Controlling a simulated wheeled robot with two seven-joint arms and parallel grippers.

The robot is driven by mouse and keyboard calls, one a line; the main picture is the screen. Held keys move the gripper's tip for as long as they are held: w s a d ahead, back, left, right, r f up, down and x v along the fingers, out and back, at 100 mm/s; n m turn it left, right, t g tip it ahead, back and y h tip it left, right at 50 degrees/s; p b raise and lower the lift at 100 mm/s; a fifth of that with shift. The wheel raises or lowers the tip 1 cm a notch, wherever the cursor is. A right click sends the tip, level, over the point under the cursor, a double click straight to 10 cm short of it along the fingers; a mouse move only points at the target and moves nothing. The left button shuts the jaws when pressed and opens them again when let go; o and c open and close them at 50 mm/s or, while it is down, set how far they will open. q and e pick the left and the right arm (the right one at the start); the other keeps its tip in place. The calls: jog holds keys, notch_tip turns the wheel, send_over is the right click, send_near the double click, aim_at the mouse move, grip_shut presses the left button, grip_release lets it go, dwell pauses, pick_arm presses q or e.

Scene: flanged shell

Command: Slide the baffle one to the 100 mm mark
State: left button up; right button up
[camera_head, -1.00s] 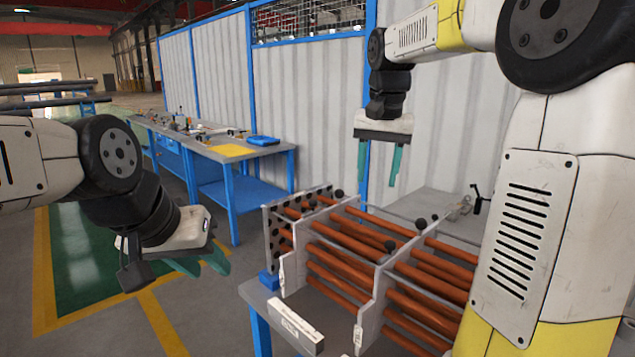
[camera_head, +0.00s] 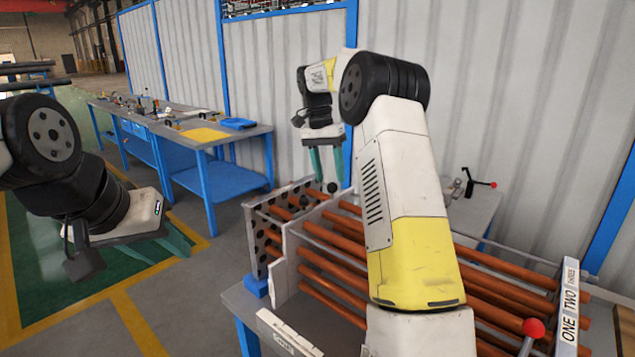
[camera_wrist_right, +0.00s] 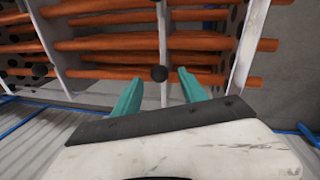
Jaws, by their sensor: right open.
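Several white upright baffle plates stand across copper tubes; I cannot read which is baffle one. One plate (camera_head: 288,262) stands beside the perforated end sheet (camera_head: 262,243) in the head view. My right gripper (camera_head: 327,165) is open and points down above the far side of the tubes, over a black knob (camera_head: 332,187). In the right wrist view, a black ball knob (camera_wrist_right: 159,73) on the middle plate (camera_wrist_right: 162,40) lies just beyond and between the open fingertips (camera_wrist_right: 156,88), apart from them. My left gripper (camera_head: 165,248) is open and empty over the floor. No 100 mm mark is legible.
A sign reading ONE, TWO, THREE (camera_head: 568,312) stands at the right end, beside a red knob (camera_head: 533,327). A white block (camera_head: 288,334) lies at the near table edge. My right arm hides the middle tubes. A blue workbench (camera_head: 205,145) stands behind left.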

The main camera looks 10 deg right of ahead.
jog(key=shift+s+d+f, duration=0.1)
jog(key=shift+s+f, duration=0.05)
jog(key=shift+f, duration=0.6)
jog(key=shift+s+d+f, duration=0.1)
jog(key=shift+f, duration=0.65)
grip_shut()
